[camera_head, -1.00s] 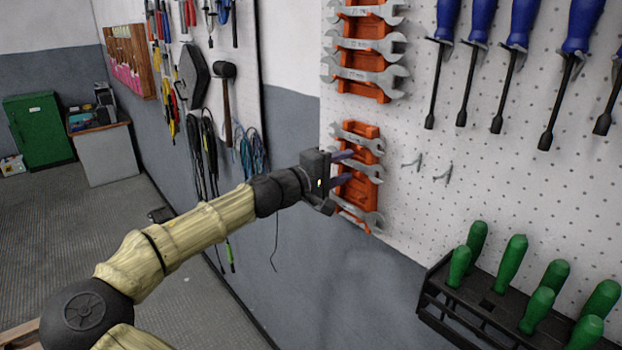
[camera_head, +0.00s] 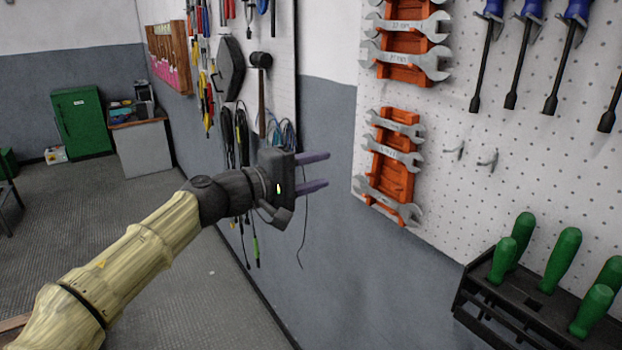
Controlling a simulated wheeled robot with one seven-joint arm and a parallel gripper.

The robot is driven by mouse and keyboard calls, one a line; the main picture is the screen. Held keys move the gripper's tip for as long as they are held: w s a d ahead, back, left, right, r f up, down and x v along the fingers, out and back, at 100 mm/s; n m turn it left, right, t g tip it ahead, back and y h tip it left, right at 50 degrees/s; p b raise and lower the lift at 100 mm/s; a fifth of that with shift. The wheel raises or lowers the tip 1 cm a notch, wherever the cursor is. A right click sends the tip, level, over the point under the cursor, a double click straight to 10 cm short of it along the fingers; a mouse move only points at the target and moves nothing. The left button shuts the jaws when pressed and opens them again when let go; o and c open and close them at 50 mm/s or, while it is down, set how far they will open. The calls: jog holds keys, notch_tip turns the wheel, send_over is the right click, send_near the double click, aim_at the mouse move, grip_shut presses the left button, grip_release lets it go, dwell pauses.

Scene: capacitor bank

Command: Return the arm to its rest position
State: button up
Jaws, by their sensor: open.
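My gripper (camera_head: 318,171) is at the middle of the head view, at the end of my yellow-sleeved arm (camera_head: 140,255). Its two purple-grey fingers are parallel and apart, with nothing between them. They point right, toward the pegboard. The fingertips show to the left of the lower orange wrench rack (camera_head: 397,175), with a visible gap between. The arm reaches in from the lower left and is still extended.
A white pegboard (camera_head: 455,195) carries wrenches on orange racks, blue-handled screwdrivers (camera_head: 528,10) and a black rack (camera_head: 485,300) with green-handled tools. Another tool board with a hammer (camera_head: 262,95) hangs behind my gripper. A green cabinet (camera_head: 80,122) stands far left. Open floor (camera_head: 90,215) lies left.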

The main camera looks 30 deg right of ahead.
jog(key=shift+a, duration=0.4)
